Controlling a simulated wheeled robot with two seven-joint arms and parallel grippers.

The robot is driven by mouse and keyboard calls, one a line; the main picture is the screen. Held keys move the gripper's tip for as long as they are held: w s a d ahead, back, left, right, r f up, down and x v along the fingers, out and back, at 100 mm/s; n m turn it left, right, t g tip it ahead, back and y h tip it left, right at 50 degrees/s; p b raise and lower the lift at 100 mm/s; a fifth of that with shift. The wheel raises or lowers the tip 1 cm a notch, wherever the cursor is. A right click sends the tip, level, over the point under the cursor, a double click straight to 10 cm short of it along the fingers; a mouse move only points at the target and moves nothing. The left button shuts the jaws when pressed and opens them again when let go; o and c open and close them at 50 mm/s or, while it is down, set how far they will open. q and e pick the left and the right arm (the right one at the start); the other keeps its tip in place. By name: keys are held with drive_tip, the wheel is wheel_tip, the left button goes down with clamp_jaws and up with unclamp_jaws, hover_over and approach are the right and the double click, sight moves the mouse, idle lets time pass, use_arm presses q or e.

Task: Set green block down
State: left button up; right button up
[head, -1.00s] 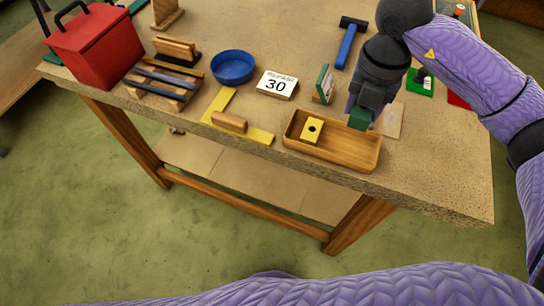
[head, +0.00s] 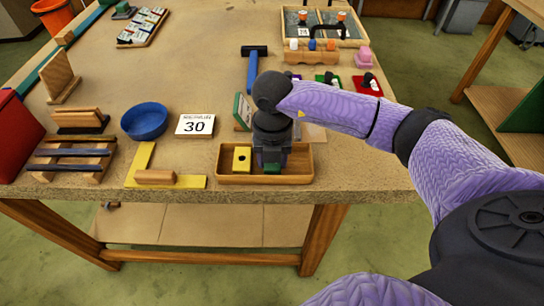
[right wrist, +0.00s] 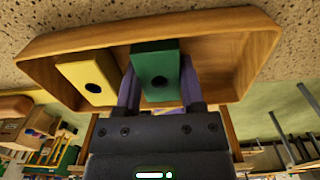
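The green block (right wrist: 156,72), with a dark round hole, is between the two fingers of my right gripper (right wrist: 160,85), which appear to press its sides. In the head view the gripper (head: 271,163) points down into the right half of the wooden tray (head: 231,179), and only a little of the green block (head: 272,168) shows below it. I cannot tell whether the block touches the tray floor. The yellow block (head: 241,158) lies in the tray to the left, apart from the green one; it also shows in the right wrist view (right wrist: 85,78). My left gripper is not in view.
Left of the tray lie a yellow L-shaped square (head: 192,182), a blue bowl (head: 145,121) and a card reading 30 (head: 195,125). A small green-faced upright piece (head: 242,111) stands just behind the tray. A blue-handled hammer (head: 253,70) lies farther back. The table's front edge is close.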

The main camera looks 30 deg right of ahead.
drive_tip(key=o, duration=0.4)
drive_tip(key=shift+r, duration=0.1)
wheel_tip(320, 180, up, 12)
drive_tip(key=p, duration=0.3)
